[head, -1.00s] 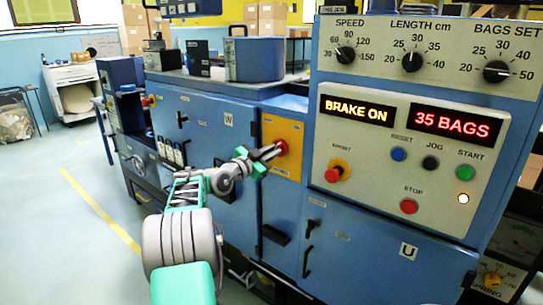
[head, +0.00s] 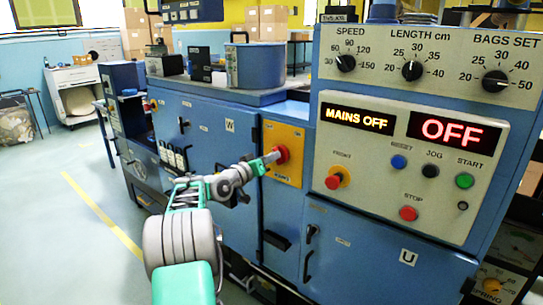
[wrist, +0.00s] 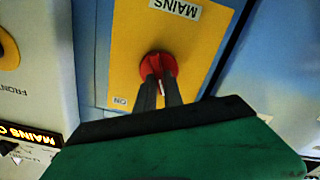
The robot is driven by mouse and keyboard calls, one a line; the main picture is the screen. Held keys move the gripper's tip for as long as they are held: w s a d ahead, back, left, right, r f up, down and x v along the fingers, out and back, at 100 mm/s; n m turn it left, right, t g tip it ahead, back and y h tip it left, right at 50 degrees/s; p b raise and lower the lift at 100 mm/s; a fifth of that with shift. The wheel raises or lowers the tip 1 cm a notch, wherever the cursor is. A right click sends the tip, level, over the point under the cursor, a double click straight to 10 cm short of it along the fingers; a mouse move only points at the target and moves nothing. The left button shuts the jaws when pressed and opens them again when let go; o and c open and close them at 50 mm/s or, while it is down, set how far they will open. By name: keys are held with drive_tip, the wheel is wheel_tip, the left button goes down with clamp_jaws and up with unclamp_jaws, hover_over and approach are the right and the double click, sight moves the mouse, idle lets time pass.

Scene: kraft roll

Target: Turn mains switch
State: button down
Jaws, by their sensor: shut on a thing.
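The mains switch (head: 282,154) is a red rotary knob on a yellow plate (head: 284,135) on the front of the blue machine. In the wrist view the red knob (wrist: 158,66) sits on the yellow plate under a label reading MAINS, upside down, with an ON mark lower left. My gripper (head: 272,157) reaches the knob from the left in the head view. In the wrist view both dark fingers (wrist: 159,80) are shut on the knob and cover part of it. The display (head: 357,117) reads MAINS OFF, and the red display (head: 457,130) reads OFF.
The control panel to the right carries a FRONT stop knob (head: 338,178), a blue button (head: 398,162), a green START button (head: 464,180) and a red STOP button (head: 408,213). Black door handles (head: 309,236) stick out below. Open floor (head: 60,240) lies to the left.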

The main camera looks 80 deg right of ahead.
drive_tip(key=shift+w+r+n+p, duration=0.1)
drive_tip(key=shift+n+p, duration=0.25)
drive_tip(key=shift+n, duration=0.5)
drive_tip(key=shift+w+r+n+p, duration=0.1)
drive_tip(key=shift+n+p, duration=0.25)
drive_tip(key=shift+n, duration=0.5)
drive_tip(key=c, duration=1.5)
unclamp_jaws()
drive_tip(key=shift+f, duration=0.25)
drive_tip(key=shift+o, duration=0.2)
drive_tip(key=v, duration=0.7)
drive_tip(key=shift+a+b, duration=0.35)
drive_tip(key=shift+b, duration=0.05)
drive_tip(key=shift+w, duration=0.1)
